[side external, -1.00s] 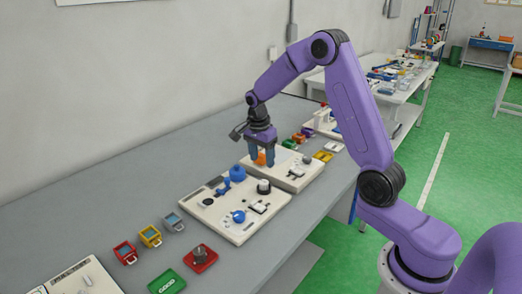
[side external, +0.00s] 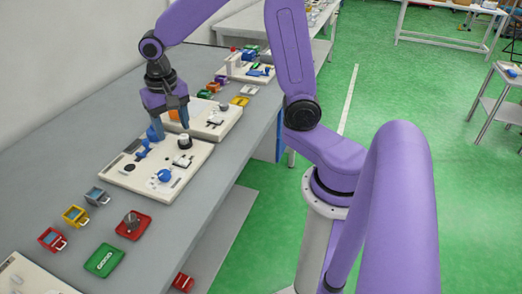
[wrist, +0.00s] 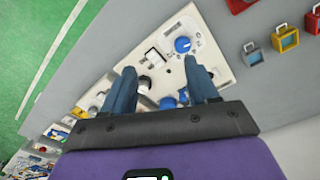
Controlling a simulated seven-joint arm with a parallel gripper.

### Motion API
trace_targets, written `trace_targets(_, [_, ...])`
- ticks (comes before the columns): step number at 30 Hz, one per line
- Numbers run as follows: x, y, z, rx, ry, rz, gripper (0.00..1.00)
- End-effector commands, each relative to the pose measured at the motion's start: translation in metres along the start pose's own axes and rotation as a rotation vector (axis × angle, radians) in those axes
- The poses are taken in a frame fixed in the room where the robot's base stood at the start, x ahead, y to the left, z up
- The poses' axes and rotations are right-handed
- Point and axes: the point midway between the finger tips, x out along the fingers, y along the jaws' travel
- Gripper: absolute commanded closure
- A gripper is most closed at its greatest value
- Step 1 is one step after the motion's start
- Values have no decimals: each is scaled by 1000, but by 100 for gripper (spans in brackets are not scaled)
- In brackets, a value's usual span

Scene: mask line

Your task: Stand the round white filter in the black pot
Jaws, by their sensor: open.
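A small round piece, part white and part dark (side external: 184,142), stands on the near cream board (side external: 152,187). It also shows in the wrist view (wrist: 145,84), near the left finger. At this size I cannot tell whether this is the white filter, the black pot or both together. A flat black round spot (side external: 131,168) lies on the left part of the same board. My gripper (side external: 171,130) points down over the back of this board, its two blue-grey fingers apart with nothing seen between them. In the wrist view, my open gripper (wrist: 159,65) spans part of the board.
The near board also carries a blue knob (side external: 164,176) and a blue piece (side external: 143,148). Another cream board (side external: 225,122) is behind. Red (side external: 133,224) and green (side external: 104,260) trays and small red, yellow and grey boxes lie in front. Bare table surrounds them.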

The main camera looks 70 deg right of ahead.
Motion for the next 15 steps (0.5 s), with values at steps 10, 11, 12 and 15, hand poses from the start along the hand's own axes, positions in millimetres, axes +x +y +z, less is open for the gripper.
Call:
trace_targets(10, [-17,20,115,-729,-7,-49,41])
trace_targets(11, [-18,24,124,-791,-7,-53,41])
trace_targets(12, [-19,29,136,-874,-7,-58,41])
trace_targets(15, [-20,46,164,-1082,-6,-71,41])
